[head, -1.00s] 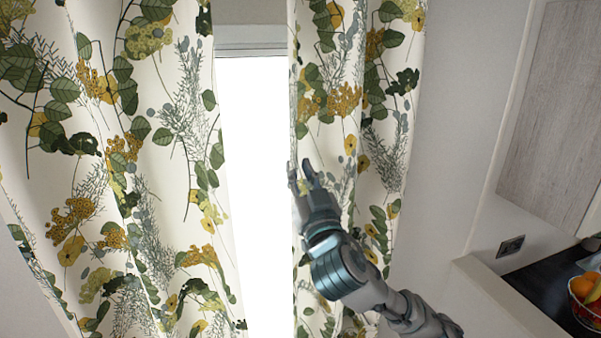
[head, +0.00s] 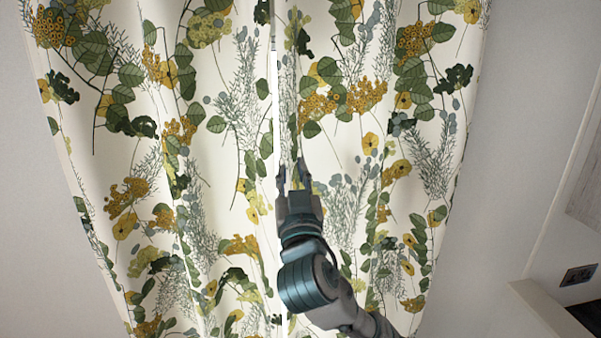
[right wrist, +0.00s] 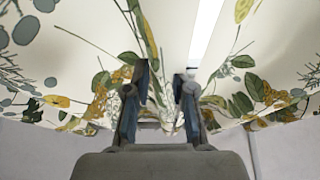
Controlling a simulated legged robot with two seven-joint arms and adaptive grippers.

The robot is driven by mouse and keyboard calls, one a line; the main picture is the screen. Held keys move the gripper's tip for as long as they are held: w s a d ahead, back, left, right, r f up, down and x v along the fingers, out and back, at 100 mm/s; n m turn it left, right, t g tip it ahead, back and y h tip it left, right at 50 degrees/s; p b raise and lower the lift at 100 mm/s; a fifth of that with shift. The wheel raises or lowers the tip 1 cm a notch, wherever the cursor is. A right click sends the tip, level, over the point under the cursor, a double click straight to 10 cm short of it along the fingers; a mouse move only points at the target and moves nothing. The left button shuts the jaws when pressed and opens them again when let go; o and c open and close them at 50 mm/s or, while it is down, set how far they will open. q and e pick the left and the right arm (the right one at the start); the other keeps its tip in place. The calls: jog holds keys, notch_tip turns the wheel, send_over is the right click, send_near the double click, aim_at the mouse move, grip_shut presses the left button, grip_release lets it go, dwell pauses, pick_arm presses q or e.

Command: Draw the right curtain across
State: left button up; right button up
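The right curtain (head: 385,150), white with green leaves and yellow flowers, hangs spread in broad folds. Its inner edge is close to the left curtain (head: 130,130), with a thin bright slit of window (head: 275,90) between them. My right gripper (head: 292,178) is at the right curtain's inner edge, pointing up. In the right wrist view, its two fingers (right wrist: 165,78) are partly closed with a visible gap, and curtain cloth shows between them. The exact contact is hard to see, but the cloth has followed the gripper. My left gripper is not in view.
A pale wall stands on both sides of the curtains. At the lower right are a counter edge (head: 545,310) and a wall socket (head: 578,275). A grey cabinet panel (head: 585,190) is at the right edge.

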jog(key=o, duration=0.3)
jog(key=shift+a, duration=0.4)
jog(key=v, duration=1.2)
jog(key=shift+w+f, duration=0.1)
jog(key=shift+f, duration=0.05)
